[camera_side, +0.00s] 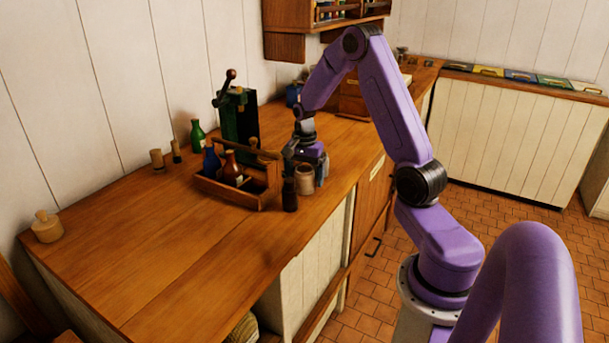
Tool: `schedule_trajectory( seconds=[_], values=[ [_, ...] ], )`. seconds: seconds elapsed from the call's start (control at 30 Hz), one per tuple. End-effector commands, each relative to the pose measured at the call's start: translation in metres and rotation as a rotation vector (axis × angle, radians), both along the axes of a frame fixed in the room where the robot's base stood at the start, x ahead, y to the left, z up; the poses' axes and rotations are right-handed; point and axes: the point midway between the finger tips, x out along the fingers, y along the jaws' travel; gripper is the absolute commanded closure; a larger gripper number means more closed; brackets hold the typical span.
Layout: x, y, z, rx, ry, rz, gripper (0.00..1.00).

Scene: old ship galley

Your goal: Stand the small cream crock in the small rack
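A small cream crock (305,180) stands on the wooden counter, just right of a dark jar. My gripper (305,156) points down directly behind and above this crock; its fingers are too small and partly hidden to tell whether they are open or touch anything. A small wooden rack (222,191) with a raised handle stands to the left of the crock. It holds a blue bottle (211,161), a red-brown bottle (231,167) and another corked item partly hidden by the handle. Its front right part looks empty.
The dark jar (290,195) stands close between rack and crock. A green press-like device (238,115) and a green bottle (197,136) stand behind the rack. A cream lidded pot (46,228) sits far left. The counter's front left is clear.

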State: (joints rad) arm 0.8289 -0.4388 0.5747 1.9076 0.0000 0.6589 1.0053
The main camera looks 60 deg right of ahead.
Motion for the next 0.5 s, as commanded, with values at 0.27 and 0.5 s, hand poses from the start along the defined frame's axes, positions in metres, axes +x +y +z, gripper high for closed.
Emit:
schedule_trajectory(
  seconds=[0.27, 0.5],
  values=[
    [0.0, 0.0, 0.0, 0.0, 0.0, 0.0, 0.09],
    [0.002, 0.0, 0.024, -0.003, -0.007, 0.0, 0.09]
  ],
)
